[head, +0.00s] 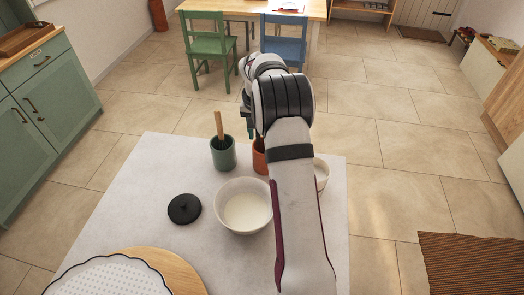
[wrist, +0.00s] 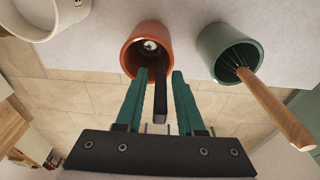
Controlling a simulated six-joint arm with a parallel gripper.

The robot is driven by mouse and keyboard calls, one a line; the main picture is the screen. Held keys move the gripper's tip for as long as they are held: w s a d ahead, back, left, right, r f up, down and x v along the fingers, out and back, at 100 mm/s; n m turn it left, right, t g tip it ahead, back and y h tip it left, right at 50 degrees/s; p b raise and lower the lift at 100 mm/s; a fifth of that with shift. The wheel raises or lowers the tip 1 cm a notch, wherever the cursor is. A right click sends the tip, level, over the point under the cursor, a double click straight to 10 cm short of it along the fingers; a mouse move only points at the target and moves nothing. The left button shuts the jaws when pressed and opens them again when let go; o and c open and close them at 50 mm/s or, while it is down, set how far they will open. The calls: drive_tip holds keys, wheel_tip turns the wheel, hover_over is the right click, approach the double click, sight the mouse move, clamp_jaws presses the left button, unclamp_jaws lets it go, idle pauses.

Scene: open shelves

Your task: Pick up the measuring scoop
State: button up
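The measuring scoop appears to be the item in the terracotta cup (wrist: 133,42). Its dark handle (wrist: 160,98) sticks out over the rim, and a small pale, shiny part (wrist: 150,45) shows inside the cup. My gripper (wrist: 161,74) is open, with one teal finger on each side of the handle and a gap showing on both sides. The fingertips are close to the cup's rim; I cannot tell whether they touch it. In the head view the terracotta cup (head: 259,158) is partly hidden behind my arm, and the scoop cannot be made out.
A green cup (head: 223,153) holding a wooden-handled whisk (wrist: 272,105) stands to the left in the head view. A white bowl (head: 243,222), a black lid (head: 184,209) and a round wooden board (head: 185,275) share the pale table (head: 140,190). A white cup (head: 322,173) is partly behind my arm.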

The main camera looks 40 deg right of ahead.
clamp_jaws()
drive_tip(key=shift+r, duration=0.15)
